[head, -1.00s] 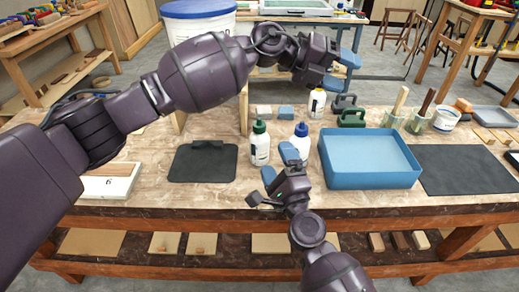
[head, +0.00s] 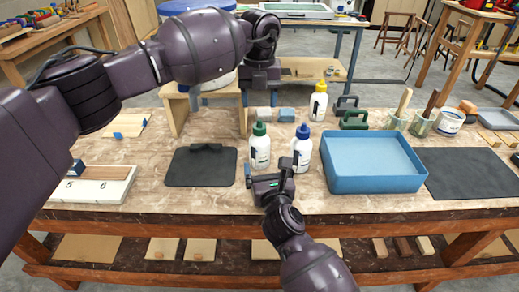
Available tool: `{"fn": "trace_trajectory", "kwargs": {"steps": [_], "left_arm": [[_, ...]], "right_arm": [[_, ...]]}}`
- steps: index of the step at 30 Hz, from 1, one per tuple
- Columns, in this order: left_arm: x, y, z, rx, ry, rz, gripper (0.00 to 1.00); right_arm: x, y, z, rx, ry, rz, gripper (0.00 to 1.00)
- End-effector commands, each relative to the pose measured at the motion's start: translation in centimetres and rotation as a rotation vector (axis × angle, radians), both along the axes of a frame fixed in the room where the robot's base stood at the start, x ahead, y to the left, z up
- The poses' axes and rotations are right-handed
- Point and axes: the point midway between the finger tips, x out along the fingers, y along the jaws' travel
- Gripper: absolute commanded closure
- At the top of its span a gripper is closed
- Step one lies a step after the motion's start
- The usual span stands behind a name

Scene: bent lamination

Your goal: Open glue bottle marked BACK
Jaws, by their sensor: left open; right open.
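Three white glue bottles stand upright on the bench: one with a green cap (head: 260,150), one with a blue cap (head: 303,152), and one with a yellow cap (head: 318,103) farther back. All caps look in place. I cannot read which bottle is marked BACK. My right gripper (head: 270,174) is open and empty in front of the green-capped and blue-capped bottles; one finger is close to the blue-capped bottle in the picture. I cannot tell whether it touches. My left gripper (head: 262,76) is higher, above the back of the bench, open, with its fingers hardly visible.
A blue tray (head: 370,182) stands right of the bottles. A dark mat (head: 201,167) lies to their left. A green clamp-like tool (head: 354,119) and cups with brushes (head: 421,123) stand behind the tray. A wooden stand (head: 178,112) is at the back left. A numbered board (head: 100,190) lies left.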

Motion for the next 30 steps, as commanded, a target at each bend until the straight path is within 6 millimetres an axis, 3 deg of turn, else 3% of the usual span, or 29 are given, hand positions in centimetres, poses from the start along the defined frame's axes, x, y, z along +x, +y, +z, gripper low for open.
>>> {"fn": "trace_trajectory", "kwargs": {"steps": [9,15,29,30], "left_arm": [[0.0,0.0,0.0,-0.003,0.000,-0.002,0.42],[0.0,-0.1,0.0,-0.003,0.000,-0.002,0.42],[0.0,-0.1,0.0,-0.003,0.001,-0.003,0.42],[0.0,-0.1,0.0,-0.003,0.000,-0.002,0.42]], "right_arm": [[5.0,1.0,0.1,-0.003,-0.002,0.000,0.08],[7.2,1.4,0.0,-0.002,-0.001,0.000,0.08],[8.1,1.6,0.0,-0.002,-0.001,0.000,0.08],[8.1,1.6,0.0,-0.002,-0.001,0.000,0.12]]}}
